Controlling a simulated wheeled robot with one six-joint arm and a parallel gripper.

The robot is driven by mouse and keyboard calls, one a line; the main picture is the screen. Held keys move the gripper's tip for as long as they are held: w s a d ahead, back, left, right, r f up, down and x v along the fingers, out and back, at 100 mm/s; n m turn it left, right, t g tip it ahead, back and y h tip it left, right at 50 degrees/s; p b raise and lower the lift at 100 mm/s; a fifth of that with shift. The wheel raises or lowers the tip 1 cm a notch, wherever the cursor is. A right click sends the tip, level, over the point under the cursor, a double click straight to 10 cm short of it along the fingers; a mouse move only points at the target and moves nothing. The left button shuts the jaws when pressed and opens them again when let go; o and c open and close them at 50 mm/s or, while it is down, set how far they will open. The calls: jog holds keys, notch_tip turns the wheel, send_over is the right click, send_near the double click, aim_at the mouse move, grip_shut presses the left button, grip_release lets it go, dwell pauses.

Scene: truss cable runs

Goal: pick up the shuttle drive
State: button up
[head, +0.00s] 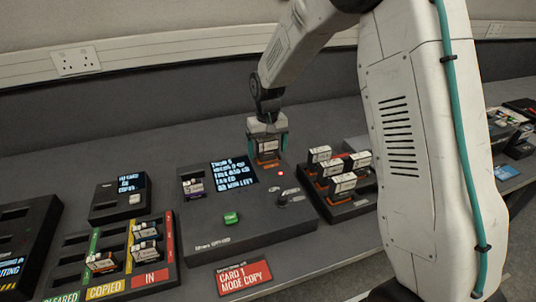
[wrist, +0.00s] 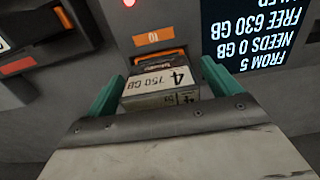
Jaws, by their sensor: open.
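The drive labelled 4 and 750 GB (wrist: 160,82) stands at an orange-edged slot of the dark copy console (head: 215,225). Small print on its far edge looks like "Shuttle" but is hard to read. In the head view this drive (head: 268,149) shows its pale label and orange lower part under my gripper. My gripper (wrist: 160,88) is open, with one teal finger on each side of the drive. The fingers also show in the head view (head: 267,146). A narrow gap seems to show at the fingers; contact cannot be told.
The console has a lit screen (head: 233,173), a green button (head: 231,218) and a drive in its left slot (head: 194,187). A rack (head: 347,210) with several drives stands close on the right. A sorting tray (head: 165,275) with several drives lies at left, near a small screened box (head: 119,198).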

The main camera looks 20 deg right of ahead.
jog(key=shift+f, duration=0.5)
jog(key=c, duration=1.3)
